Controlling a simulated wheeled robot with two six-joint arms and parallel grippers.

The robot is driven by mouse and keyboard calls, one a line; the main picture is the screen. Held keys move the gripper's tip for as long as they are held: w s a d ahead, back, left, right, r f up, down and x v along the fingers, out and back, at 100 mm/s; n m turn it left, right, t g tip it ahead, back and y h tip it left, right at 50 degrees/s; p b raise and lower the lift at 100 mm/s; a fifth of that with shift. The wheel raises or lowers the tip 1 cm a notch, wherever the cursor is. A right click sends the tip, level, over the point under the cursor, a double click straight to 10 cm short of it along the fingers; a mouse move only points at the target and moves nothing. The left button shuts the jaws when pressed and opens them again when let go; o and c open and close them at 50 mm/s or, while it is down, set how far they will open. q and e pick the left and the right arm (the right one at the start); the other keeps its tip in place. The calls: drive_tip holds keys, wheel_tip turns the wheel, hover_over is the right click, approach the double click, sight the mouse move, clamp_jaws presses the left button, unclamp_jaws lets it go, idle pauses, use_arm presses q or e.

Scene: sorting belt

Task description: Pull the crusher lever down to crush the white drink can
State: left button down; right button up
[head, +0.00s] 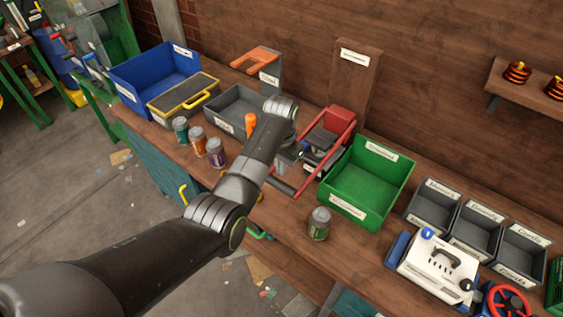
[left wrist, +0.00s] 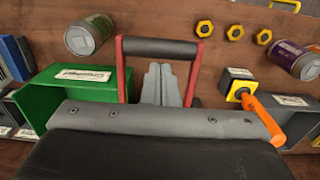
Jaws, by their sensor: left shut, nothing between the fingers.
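The crusher (head: 340,122) stands on the bench against a tall wooden board. Its red lever arms slope down toward the bench's front, and the dark handle bar (head: 281,187) sits low near the front edge. My left gripper (head: 285,162) is at the crusher's left side, close to the lever, partly hidden by my arm. In the left wrist view its shut, empty fingers (left wrist: 160,85) lie between the red arms, with the handle bar (left wrist: 160,47) beyond their tips. I cannot tell if they touch it. I cannot make out the white can. My right gripper is out of view.
A green bin (head: 368,180) stands right of the crusher, with a green can (head: 320,223) in front. Several cans, including a purple one (head: 216,152), stand left. A grey bin (head: 236,108) and an upright orange handle (head: 251,122) are close to my arm.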

sight(282, 182)
use_arm(q)
drive_tip(key=shift+s+f+b, duration=0.15)
drive_tip(key=shift+f+b, duration=0.25)
drive_tip(key=shift+f, duration=0.75)
drive_tip(key=shift+f+b, duration=1.3)
drive_tip(key=shift+f, duration=0.2)
drive_tip(key=shift+f+b, duration=0.5)
drive_tip(key=shift+b, duration=0.05)
drive_tip(key=shift+w+d+r+p, duration=0.15)
drive_tip(key=shift+w+r+p, duration=0.2)
drive_tip(key=shift+p, duration=0.2)
wheel_tip(282, 182, up, 4)
drive_tip(key=p, duration=0.4)
drive_tip(key=shift+s, duration=0.15)
wheel_tip(282, 182, up, 2)
drive_tip(key=p, duration=0.2)
drive_tip(key=shift+r+p, duration=0.25)
drive_tip(key=shift+p, duration=0.1)
